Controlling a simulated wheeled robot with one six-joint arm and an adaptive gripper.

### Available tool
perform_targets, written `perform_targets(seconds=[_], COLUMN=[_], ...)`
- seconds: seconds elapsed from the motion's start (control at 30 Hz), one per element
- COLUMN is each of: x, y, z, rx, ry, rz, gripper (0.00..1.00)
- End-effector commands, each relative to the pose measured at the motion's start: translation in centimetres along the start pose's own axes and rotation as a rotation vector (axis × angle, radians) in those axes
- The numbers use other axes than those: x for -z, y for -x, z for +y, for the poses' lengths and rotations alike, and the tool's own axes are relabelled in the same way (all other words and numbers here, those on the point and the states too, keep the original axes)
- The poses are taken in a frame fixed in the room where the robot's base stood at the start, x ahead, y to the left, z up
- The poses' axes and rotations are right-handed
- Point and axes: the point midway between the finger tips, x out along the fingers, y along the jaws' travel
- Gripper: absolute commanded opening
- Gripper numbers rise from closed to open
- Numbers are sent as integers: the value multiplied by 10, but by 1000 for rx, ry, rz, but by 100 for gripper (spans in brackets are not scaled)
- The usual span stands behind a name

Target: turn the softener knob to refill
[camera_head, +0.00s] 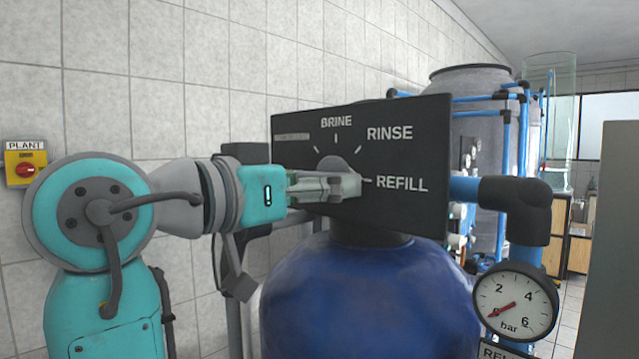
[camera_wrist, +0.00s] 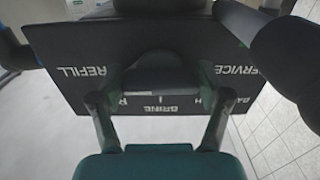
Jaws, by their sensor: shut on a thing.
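The softener knob (camera_head: 336,162) is a grey rounded dial on a black panel (camera_head: 413,130) marked BRINE, RINSE and REFILL. My gripper (camera_head: 335,186) reaches in from the left in front of it and hides much of it. In the wrist view, the dark knob (camera_wrist: 162,76) sits between the two fingers of my gripper (camera_wrist: 161,92), which is shut on it. There the panel (camera_wrist: 85,100) appears upside down, with REFILL at left and SERVICE at right. The knob's pointer is hidden, so I cannot tell which mark it faces.
A blue tank (camera_head: 365,300) stands below the panel. A pressure gauge (camera_head: 515,303) and a dark pipe elbow (camera_head: 515,205) are at the right. A yellow PLANT switch box (camera_head: 25,165) is on the tiled wall at left. A large grey tank (camera_head: 475,90) stands behind.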

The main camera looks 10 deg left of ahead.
Motion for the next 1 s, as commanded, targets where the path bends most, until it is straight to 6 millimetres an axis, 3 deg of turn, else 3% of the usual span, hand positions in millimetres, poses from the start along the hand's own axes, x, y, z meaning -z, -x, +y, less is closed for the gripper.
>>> perform_targets(seconds=[0.6, 0.63, 0.7, 1.0], x=[0, 0, 0, 0], y=[0, 0, 0, 0], z=[-1, -1, -1, 0], rx=[1, 1, 1, 0], ry=[-42, -42, -42, -41], rz=[0, 0, 0, 0], gripper=[42, 84, 100, 100])
